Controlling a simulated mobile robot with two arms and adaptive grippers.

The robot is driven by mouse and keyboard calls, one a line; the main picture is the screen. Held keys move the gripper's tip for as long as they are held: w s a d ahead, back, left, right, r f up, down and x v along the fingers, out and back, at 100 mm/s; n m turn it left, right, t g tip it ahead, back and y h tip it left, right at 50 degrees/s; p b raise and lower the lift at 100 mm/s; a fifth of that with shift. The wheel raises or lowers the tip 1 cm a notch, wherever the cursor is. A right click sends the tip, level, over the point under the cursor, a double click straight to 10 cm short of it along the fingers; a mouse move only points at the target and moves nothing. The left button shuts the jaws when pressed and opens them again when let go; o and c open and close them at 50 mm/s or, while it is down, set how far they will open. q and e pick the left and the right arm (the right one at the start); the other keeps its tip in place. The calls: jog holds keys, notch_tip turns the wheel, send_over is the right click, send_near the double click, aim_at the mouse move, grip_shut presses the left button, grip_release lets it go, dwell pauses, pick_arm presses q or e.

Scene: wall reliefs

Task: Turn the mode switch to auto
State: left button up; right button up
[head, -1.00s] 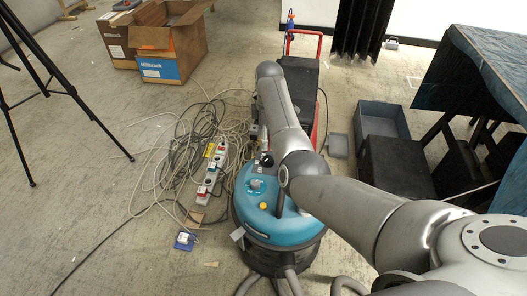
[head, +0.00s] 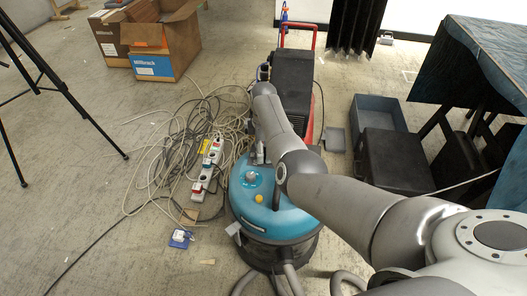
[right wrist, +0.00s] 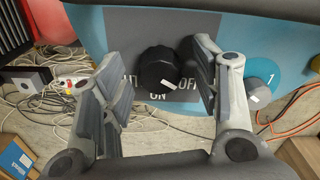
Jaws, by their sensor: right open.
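A blue and black vacuum cleaner (head: 285,225) stands on the floor in the head view. In the right wrist view, its grey panel (right wrist: 130,25) carries a round black mode switch (right wrist: 158,68) with a small white mark near its lower edge. Partly hidden lettering surrounds it: "OFF" on the right, "ON" below, and part of a word on the left. My right gripper (right wrist: 157,58) is open, with one finger on each side of the switch; I cannot tell whether they touch it. In the head view the switch is hidden. My left gripper is out of view.
Tangled cables and a power strip (head: 208,168) lie left of the vacuum. A red-framed black cart (head: 292,85) stands behind it. A grey bin (head: 378,112) is at right.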

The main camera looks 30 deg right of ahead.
dwell(0.3)
jog(key=c, duration=1.1)
jog(key=shift+o, duration=0.2)
